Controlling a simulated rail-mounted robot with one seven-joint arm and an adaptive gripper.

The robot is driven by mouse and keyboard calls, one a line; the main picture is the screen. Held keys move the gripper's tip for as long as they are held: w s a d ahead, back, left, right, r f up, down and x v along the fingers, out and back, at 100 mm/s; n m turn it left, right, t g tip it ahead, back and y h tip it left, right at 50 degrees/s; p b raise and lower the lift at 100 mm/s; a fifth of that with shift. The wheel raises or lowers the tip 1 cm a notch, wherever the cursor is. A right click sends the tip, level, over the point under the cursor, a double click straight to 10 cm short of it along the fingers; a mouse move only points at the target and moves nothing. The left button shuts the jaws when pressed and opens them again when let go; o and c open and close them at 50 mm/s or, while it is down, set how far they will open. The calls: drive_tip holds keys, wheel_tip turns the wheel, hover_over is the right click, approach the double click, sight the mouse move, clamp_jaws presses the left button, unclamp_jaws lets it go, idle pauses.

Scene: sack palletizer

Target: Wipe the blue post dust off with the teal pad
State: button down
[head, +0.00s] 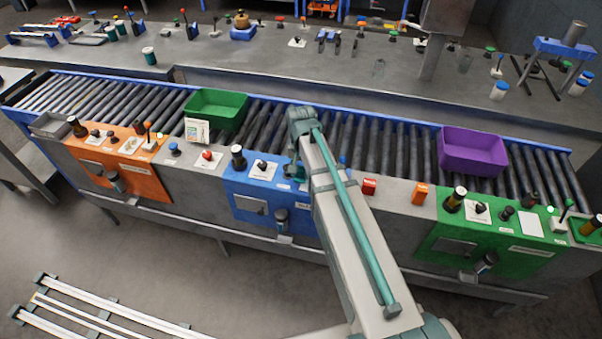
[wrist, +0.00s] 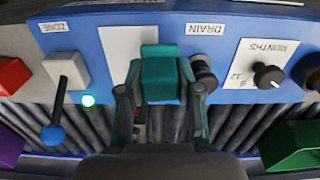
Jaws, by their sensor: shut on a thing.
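The blue post (head: 245,192) is the blue panel section at the middle of the grey console. In the wrist view its blue face (wrist: 225,20) carries labels reading ZONE, DRAIN and MONTHS. My gripper (wrist: 160,82) is shut on the teal pad (wrist: 161,66), with one finger on each side of it. The pad is over the post's roller-side part, in front of a blank white plate (wrist: 122,42). I cannot tell whether it touches the surface. In the head view my arm hides part of the post. I cannot make out any dust.
Near the pad stand a dark DRAIN knob (wrist: 203,72), a MONTHS dial (wrist: 267,75), a blue-tipped lever (wrist: 54,125) and a lit green lamp (wrist: 88,100). A green bin (head: 217,108) and a purple bin (head: 473,152) sit on the roller conveyor (head: 375,142).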

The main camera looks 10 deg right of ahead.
sight(301, 168)
drive_tip(key=shift+s+d+r, duration=0.1)
drive_tip(key=shift+r, duration=0.55)
drive_tip(key=shift+r+p, duration=1.7)
drive_tip(key=shift+r, duration=0.5)
